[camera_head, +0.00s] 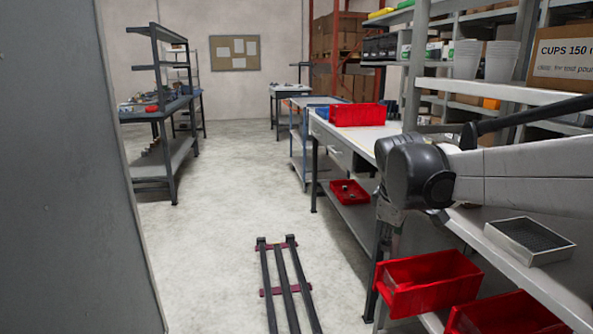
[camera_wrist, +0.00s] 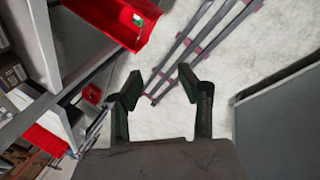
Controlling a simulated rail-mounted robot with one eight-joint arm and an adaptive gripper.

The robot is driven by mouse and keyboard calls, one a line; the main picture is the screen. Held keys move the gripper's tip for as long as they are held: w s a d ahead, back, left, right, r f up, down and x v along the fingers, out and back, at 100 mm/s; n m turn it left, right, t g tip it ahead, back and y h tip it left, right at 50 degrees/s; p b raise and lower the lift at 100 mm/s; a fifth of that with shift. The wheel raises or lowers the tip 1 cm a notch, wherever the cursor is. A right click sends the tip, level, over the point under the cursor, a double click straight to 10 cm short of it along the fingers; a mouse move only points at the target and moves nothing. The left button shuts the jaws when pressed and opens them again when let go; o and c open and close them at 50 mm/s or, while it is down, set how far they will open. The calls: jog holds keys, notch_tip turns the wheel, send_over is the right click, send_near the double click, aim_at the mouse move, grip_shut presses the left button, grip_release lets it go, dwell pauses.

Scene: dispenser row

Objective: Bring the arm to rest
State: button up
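My arm reaches in from the right edge in the head view, bent in front of the shelving, with its dark joint nearest the middle. My gripper (camera_wrist: 161,92) shows in the wrist view with its two dark fingers spread apart. Nothing is between the fingers. It hangs over the bare floor and the rails (camera_wrist: 190,47). In the head view I cannot make out the fingers clearly.
Red bins (camera_head: 428,281) sit low at the right, below a bench with a metal drip tray (camera_head: 530,240). Floor rails (camera_head: 284,285) run ahead. A grey panel (camera_head: 66,180) stands close at left. Shelving with cups (camera_head: 467,59) is at right.

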jog(key=s+a+f+m+t+y, duration=0.15)
jog(key=s+m, duration=0.35)
jog(key=s, duration=0.8)
jog(key=s+a+f+m+t+y, duration=0.1)
jog(key=s+f+m+t, duration=0.3)
jog(key=s, duration=0.8)
notch_tip(320, 180, up, 14)
jog(key=m+g+p, duration=0.1)
jog(key=g+p, duration=0.1)
jog(key=p, duration=1.1)
jog(key=shift+d+r, duration=0.2)
jog(key=shift+r, duration=0.05)
